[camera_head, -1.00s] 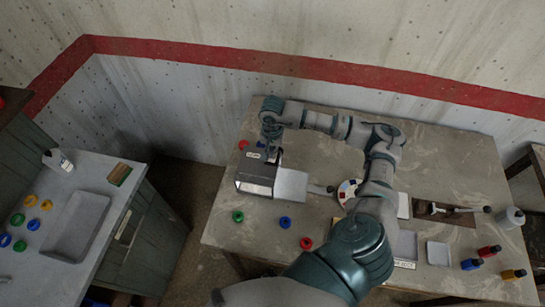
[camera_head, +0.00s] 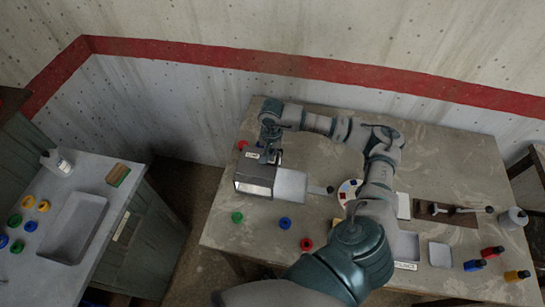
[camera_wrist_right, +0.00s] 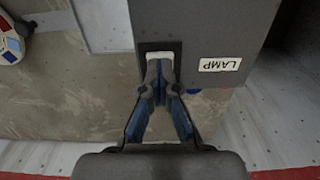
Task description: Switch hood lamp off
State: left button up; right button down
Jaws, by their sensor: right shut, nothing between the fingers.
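The hood lamp (camera_head: 256,178) is a dark grey box on the table, with a bright front panel; its grey housing also shows in the right wrist view (camera_wrist_right: 205,25). A white "LAMP" label (camera_wrist_right: 220,64) is on it. A pale switch (camera_wrist_right: 159,56) sits in a dark recess beside the label. My right gripper (camera_wrist_right: 158,72) is shut and empty, its fingertips right at the switch and partly covering it. Whether they touch it I cannot tell. In the head view my right gripper (camera_head: 268,152) is at the back of the lamp box. My left gripper is not in view.
A pale panel (camera_head: 290,186) adjoins the lamp on its right. Green, blue and red rings (camera_head: 285,223) lie in front on the table. A round white disc with coloured patches (camera_head: 347,191) lies to the right.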

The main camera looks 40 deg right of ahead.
jog(key=shift+d+r, duration=0.15)
jog(key=shift+r, duration=0.1)
jog(key=shift+r+p, duration=0.4)
jog(key=shift+p, duration=0.05)
jog(key=shift+a+r+p, duration=0.2)
jog(key=shift+r+p, duration=0.3)
jog(key=shift+r, duration=0.5)
jog(key=shift+a+r+p, duration=0.15)
jog(key=shift+r+p, duration=0.35)
jog(key=shift+r, duration=0.45)
jog(key=shift+d+r+p, duration=0.2)
jog(key=shift+r+p, duration=0.2)
jog(key=shift+r, duration=0.45)
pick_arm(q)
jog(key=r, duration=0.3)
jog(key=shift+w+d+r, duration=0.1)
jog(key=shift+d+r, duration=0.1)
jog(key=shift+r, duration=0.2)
pick_arm(e)
jog(key=shift+a, duration=0.1)
